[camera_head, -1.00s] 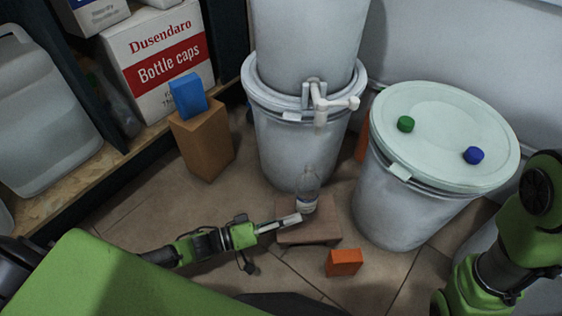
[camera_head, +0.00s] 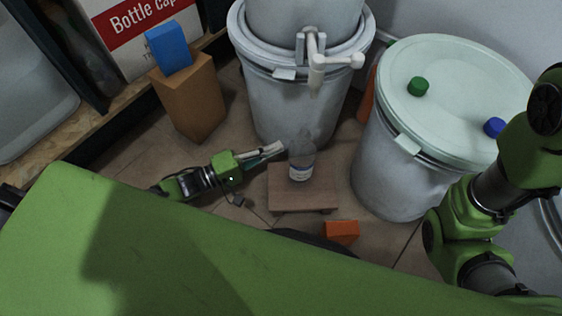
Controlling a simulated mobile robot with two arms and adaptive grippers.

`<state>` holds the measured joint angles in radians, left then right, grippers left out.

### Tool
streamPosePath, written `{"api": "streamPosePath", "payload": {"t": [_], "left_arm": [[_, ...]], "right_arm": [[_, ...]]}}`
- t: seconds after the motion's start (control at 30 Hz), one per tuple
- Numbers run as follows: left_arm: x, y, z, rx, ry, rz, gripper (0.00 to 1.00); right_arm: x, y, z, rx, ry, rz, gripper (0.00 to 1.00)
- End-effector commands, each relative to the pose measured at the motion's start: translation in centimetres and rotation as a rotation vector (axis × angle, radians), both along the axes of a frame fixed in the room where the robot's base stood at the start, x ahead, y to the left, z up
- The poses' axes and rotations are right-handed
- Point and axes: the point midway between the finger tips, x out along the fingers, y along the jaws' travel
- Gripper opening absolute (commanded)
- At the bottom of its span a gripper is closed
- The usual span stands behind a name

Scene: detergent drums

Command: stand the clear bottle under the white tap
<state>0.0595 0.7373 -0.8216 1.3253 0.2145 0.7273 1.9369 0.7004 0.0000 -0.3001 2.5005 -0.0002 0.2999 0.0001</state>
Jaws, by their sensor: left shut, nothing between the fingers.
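The clear bottle (camera_head: 301,166) stands upright on a low brown block (camera_head: 303,202) on the floor. The white tap (camera_head: 316,66) sticks out from the drum above it, with its spout a little right of the bottle in the picture. I cannot tell whether the bottle is exactly in line with the spout. My left gripper (camera_head: 275,150) is shut and empty, low beside the bottle on its left, with its fingertips close to it. I cannot tell whether they touch. My right arm shows at the right, but its gripper is out of view.
A lidded drum (camera_head: 385,185) with a green cap (camera_head: 418,86) and a blue cap (camera_head: 494,127) on top stands to the right. An orange block (camera_head: 341,231) lies in front. A brown box (camera_head: 188,98) with a blue block (camera_head: 169,48) on it stands left, near a shelf.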

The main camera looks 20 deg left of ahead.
Motion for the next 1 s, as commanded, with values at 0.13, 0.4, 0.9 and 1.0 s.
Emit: {"api": "streamPosePath", "payload": {"t": [0.13,0.4,0.9,1.0], "left_arm": [[-1.5,-1.7,-0.4,-0.001,0.006,-0.002,0.00],[-2.3,-2.9,-0.2,0.002,0.005,-0.001,0.00],[-3.0,-4.1,0.2,0.000,0.006,-0.001,0.00],[-3.4,-4.9,0.2,0.000,0.006,-0.002,0.00]], "right_arm": [[0.0,0.0,-1.0,0.000,0.000,0.000,0.00],[0.0,0.0,-1.4,-0.001,0.000,0.000,0.00],[0.0,0.0,0.0,-0.001,0.000,0.000,0.00],[0.0,0.0,0.5,-0.001,0.000,0.000,0.00]]}}
